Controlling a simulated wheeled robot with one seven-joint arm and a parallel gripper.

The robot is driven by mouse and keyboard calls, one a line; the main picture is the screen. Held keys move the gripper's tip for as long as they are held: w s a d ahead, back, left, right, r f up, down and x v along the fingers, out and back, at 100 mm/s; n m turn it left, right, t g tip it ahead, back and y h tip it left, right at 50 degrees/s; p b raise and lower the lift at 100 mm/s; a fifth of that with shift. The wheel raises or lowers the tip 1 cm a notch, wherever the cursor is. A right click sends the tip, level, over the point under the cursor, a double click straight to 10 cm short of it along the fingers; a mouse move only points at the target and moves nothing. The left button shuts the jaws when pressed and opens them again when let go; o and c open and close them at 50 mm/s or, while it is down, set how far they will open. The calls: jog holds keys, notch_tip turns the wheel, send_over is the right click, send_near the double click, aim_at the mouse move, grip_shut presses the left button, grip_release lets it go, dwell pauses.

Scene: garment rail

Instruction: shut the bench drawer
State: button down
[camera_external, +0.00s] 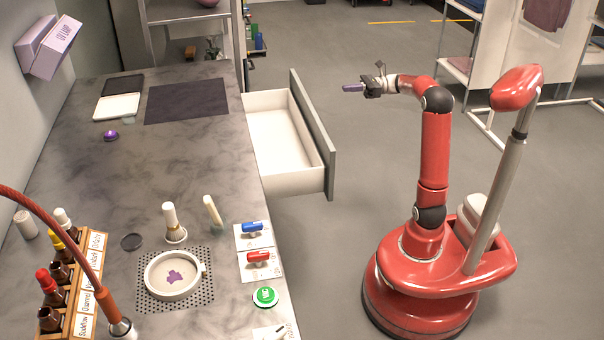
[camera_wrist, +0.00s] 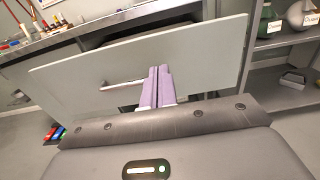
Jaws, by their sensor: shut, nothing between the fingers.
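The bench drawer (camera_external: 281,145) is pulled well out from the side of the bench in the external view. Its inside is white and looks empty. Its grey front panel (camera_external: 314,135) faces my robot. The wrist view shows the drawer front (camera_wrist: 205,65) ahead, with a metal bar handle (camera_wrist: 122,84) on it. My gripper (camera_external: 352,87) is at the right of the drawer front, with purple fingers pointing left towards it. The fingers (camera_wrist: 158,85) are shut together and empty. They overlap the drawer front in the wrist view; a gap shows in the external view.
The marble bench top (camera_external: 190,165) carries a dish (camera_external: 174,274), a bottle rack (camera_external: 75,290), switches and a green button (camera_external: 266,296). Shelves (camera_wrist: 285,75) stand right of the drawer in the wrist view. Open floor lies between drawer and my base.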

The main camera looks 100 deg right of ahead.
notch_tip(320, 180, down, 9)
jog(key=w+b, duration=0.1)
jog(key=w, duration=1.3)
jog(key=shift+w+r, duration=0.1)
jog(key=shift+w, duration=0.1)
jog(key=w+p, duration=0.3)
jog(key=w, duration=2.2)
jog(key=shift+w, duration=0.4)
jog(key=shift+w+p, duration=0.3)
jog(key=shift+w, duration=0.2)
jog(key=shift+w+r, duration=0.1)
jog(key=shift+r, duration=0.1)
jog(key=shift+w+a+r, duration=0.1)
jog(key=shift+a+r, duration=0.05)
